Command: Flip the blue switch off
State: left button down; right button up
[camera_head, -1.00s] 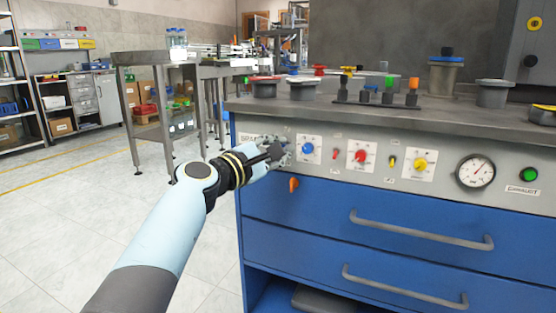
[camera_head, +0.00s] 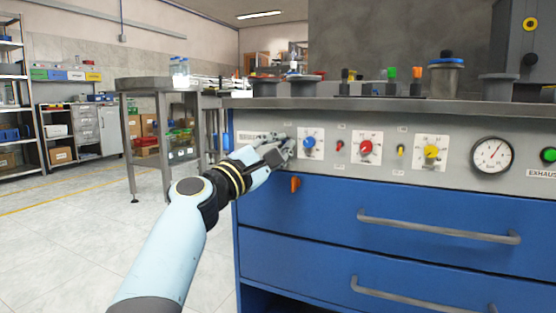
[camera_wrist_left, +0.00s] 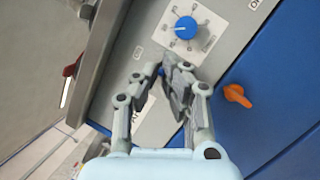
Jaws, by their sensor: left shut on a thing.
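My left gripper (camera_head: 284,148) is at the left end of the grey control panel (camera_head: 380,180), beside the blue knob (camera_head: 310,143). In the left wrist view the gripper (camera_wrist_left: 168,76) has its fingers closed together on the small blue switch (camera_wrist_left: 162,70), of which only a bit of blue shows between the fingertips. The head view does not show the switch; the gripper hides it. The switch's lever position cannot be told. The blue knob also shows in the left wrist view (camera_wrist_left: 185,28), just beyond the fingertips. My right gripper is in neither view.
A red switch (camera_head: 340,146), red knob (camera_head: 365,148), yellow switch (camera_head: 401,150), yellow knob (camera_head: 431,152) and gauge (camera_head: 493,155) sit further right. An orange handle (camera_head: 295,184) sticks out just below my gripper. Blue drawers (camera_head: 330,215) lie beneath.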

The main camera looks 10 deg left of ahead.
pick_arm(q)
jog(key=shift+d+f, duration=0.1)
jog(key=shift+f, duration=0.05)
jog(key=c, duration=1.4)
grip_release()
jog(key=shift+c, duration=0.2)
jog(key=shift+s, duration=0.1)
jog(key=v, duration=1.2)
